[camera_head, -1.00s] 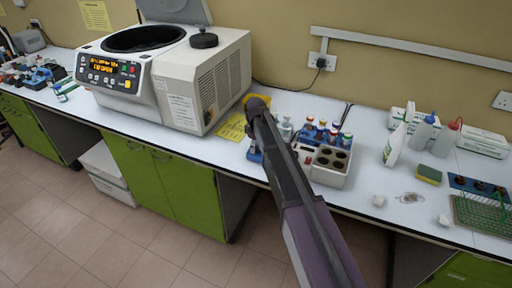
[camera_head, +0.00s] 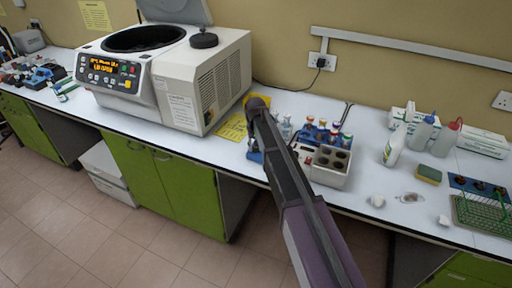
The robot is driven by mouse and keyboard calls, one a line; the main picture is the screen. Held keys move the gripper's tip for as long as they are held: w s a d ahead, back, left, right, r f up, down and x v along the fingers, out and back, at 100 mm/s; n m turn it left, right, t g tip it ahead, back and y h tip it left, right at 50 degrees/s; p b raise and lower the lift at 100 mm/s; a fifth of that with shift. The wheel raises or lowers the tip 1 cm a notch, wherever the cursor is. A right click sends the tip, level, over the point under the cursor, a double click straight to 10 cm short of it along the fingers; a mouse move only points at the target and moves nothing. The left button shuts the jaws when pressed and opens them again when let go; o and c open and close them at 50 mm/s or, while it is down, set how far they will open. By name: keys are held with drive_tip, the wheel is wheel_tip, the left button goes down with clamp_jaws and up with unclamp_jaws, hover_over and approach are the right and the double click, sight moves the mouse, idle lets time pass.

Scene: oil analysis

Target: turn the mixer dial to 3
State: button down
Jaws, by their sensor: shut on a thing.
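My dark arm runs up from the bottom of the view to a rounded joint over the bench. No contact between gripper and dial shows.
A large centrifuge (camera_head: 178,82) with its lid raised stands left of the arm. A pale block with dark round wells (camera_head: 322,178) and several coloured-cap bottles (camera_head: 322,133) stand close on the right. Farther right are wash bottles (camera_head: 423,132), a sponge (camera_head: 429,174) and a green wire rack (camera_head: 480,215).

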drive_tip(key=m, duration=0.6)
drive_tip(key=shift+s, duration=0.1)
drive_tip(key=m, duration=0.6)
idle(0.5)
drive_tip(key=c, duration=0.6)
unclamp_jaws()
